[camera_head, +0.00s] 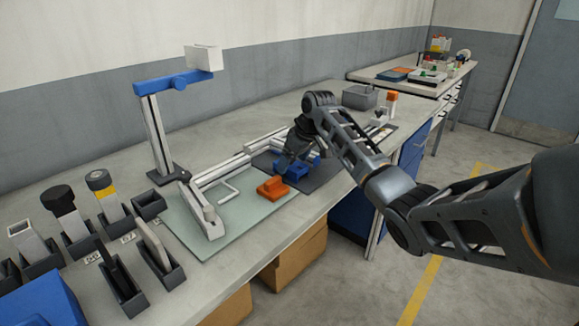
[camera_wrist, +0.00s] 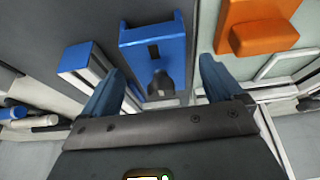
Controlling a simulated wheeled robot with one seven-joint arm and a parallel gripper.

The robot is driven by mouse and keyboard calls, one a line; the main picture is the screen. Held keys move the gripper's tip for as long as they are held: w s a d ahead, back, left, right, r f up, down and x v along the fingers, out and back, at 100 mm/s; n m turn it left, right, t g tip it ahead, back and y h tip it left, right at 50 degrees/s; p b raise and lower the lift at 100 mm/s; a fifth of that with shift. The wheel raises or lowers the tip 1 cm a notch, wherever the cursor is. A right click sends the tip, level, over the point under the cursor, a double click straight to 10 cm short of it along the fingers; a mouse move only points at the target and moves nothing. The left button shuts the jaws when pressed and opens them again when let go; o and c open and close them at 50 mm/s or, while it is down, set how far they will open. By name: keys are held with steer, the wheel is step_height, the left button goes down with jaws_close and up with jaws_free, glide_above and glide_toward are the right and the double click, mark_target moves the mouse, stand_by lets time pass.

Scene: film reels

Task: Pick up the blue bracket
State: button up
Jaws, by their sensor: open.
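The blue bracket (camera_wrist: 156,50) lies on a dark grey mat, with a slot in its top and a dark round part near its lower end in the wrist view. In the head view the blue bracket (camera_head: 291,168) is partly hidden by my gripper. My gripper (camera_head: 290,160) is above it, pointing down. In the wrist view my gripper (camera_wrist: 160,90) is open, with one finger on each side of the bracket's near end. I cannot tell whether the fingers touch it.
An orange block (camera_head: 273,188) sits close by on the pale green mat (camera_head: 185,225); it also shows in the wrist view (camera_wrist: 262,27). Metal rails (camera_head: 235,166) run beside the bracket. A blue-armed stand (camera_head: 160,130) rises at the left, behind several black holders (camera_head: 120,280).

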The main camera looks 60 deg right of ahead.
steer(key=shift+x, duration=1.3)
steer(key=shift+c, duration=0.3)
steer(key=c, duration=1.2)
